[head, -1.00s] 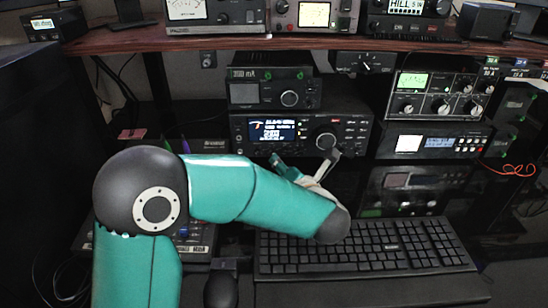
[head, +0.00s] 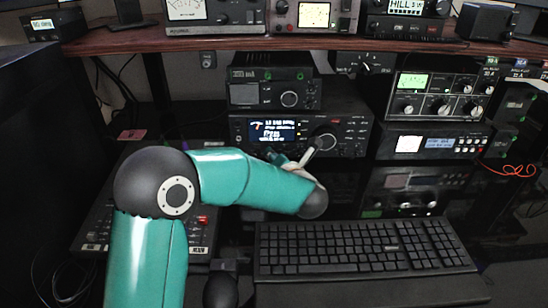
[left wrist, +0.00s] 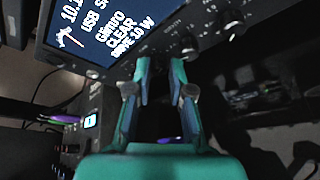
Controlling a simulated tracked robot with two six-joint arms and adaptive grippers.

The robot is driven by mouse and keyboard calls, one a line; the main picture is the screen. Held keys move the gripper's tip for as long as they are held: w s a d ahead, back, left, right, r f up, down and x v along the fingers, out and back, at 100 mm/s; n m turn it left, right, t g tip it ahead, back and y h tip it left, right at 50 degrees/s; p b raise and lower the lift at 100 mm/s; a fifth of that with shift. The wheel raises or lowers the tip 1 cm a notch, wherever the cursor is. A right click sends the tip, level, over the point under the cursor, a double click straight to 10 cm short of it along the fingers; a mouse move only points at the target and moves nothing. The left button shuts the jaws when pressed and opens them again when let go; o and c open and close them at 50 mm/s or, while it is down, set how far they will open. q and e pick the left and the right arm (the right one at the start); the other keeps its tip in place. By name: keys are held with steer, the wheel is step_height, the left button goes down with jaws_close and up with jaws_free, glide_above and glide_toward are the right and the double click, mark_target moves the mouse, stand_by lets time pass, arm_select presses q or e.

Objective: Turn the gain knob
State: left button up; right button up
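A black radio (head: 355,135) with a lit blue screen (head: 272,130) and a large round dial (head: 325,142) stands mid-shelf. My left gripper (head: 277,156) is just below the screen in the head view, partly hidden by my own wrist. In the left wrist view, the screen (left wrist: 95,35) fills the upper left, and small dark knobs (left wrist: 189,45) run along the panel to its right. My left gripper (left wrist: 160,68) has its fingertips apart with nothing between them, close below the panel edge. I cannot tell which knob is the gain knob. My right gripper is not in view.
A smaller unit (head: 250,95) sits on top of the radio. A keyboard (head: 370,248) lies below, with a mouse (head: 221,290) to its left. A control panel (head: 200,240) is partly behind my left arm. More radio gear (head: 435,143) stands to the right.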

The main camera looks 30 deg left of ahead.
arm_select(q)
jaws_close()
steer(key=n+b, duration=0.1)
steer(key=b, duration=0.2)
steer(key=shift+f+h, duration=0.25)
steer(key=shift+h, duration=0.15)
steer(key=shift+r+n+b, duration=0.15)
steer(key=shift+n+b, duration=0.25)
steer(key=shift+r, duration=0.1)
steer(key=o, duration=0.6)
jaws_free()
steer(key=shift+c, duration=0.2)
steer(key=shift+r, duration=0.1)
